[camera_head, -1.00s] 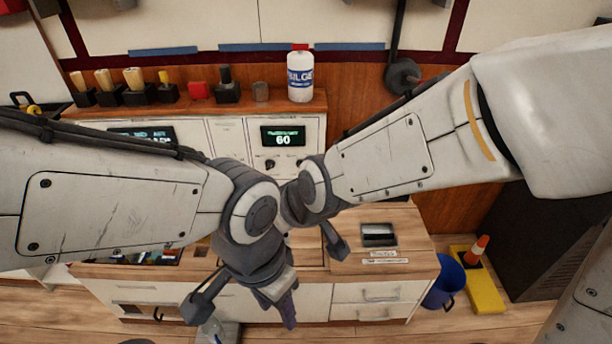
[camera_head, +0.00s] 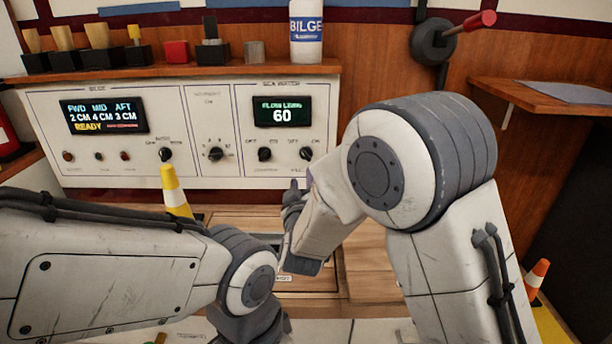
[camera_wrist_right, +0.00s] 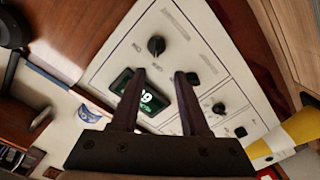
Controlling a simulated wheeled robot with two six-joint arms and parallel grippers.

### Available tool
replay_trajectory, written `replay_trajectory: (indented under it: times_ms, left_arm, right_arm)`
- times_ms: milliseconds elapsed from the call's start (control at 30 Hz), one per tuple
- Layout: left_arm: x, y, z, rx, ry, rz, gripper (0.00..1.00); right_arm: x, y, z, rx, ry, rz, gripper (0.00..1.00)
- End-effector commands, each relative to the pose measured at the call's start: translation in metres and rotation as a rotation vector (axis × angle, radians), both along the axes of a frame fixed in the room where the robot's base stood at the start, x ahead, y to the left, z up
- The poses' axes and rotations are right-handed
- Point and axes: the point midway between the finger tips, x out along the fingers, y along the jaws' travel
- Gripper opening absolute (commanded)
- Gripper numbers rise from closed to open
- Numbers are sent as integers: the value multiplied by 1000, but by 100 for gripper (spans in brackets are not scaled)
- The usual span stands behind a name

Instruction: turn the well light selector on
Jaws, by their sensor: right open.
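The right-hand black knob (camera_head: 306,153) under the green display showing 60, with OFF and ON marks, looks like the well light selector; its lower label is too small to read surely. Its pointer angle is hard to tell. My right gripper (camera_head: 296,188) is just below this knob, in front of the panel's lower edge. In the right wrist view, the open, empty fingers (camera_wrist_right: 160,75) point at the panel, with the same knob (camera_wrist_right: 157,45) beyond their tips and apart from them. My left arm reaches in at lower left; its fingers are out of frame.
Other knobs (camera_head: 265,154) and (camera_head: 215,154) sit left on the same white panel (camera_head: 190,110). A yellow-white cone (camera_head: 174,190) stands below the panel. A BILGE bottle (camera_head: 306,35) stands on the shelf above. A red-handled lever (camera_head: 440,38) is at upper right.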

Motion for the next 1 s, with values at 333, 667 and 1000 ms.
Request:
replay_trajectory:
  times_ms: [333,667,1000]
  left_arm:
    - [0,0,-22,-1,-1,0,47]
    - [0,0,-40,0,0,0,47]
    - [0,0,-41,0,0,0,47]
  right_arm:
    - [46,-13,-5,-4,-13,-24,45]
    - [96,-11,-3,-4,-11,-19,45]
    - [105,-8,-1,-5,-9,-16,45]
